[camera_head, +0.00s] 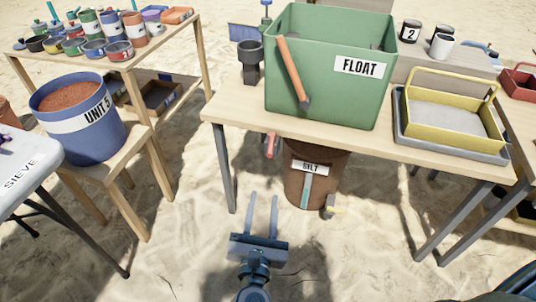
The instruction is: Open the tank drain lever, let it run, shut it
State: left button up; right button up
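The green tank (318,95) labelled FLOAT stands on a wooden table in the middle. An orange bar (291,66) with a dark lower end slants across its front left. A small red handle (271,145) hangs below the table's front edge; I cannot tell which of these is the drain lever. A brown bucket (296,180) labelled SILT stands under the table, partly hidden by the tabletop. My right gripper (262,213) is open and empty, low in front of the table, left of the bucket and apart from it. My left gripper is not in view.
The table's front edge (300,136) overhangs the bucket. A yellow-handled tray (452,112) sits right of the tank. A dark cup-like holder (250,62) stands left. A blue UNIT 5 bucket (85,140) stands on a left table. Sand in front is open.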

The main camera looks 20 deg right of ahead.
aim_at(270, 152)
jog(key=shift+w, duration=0.1)
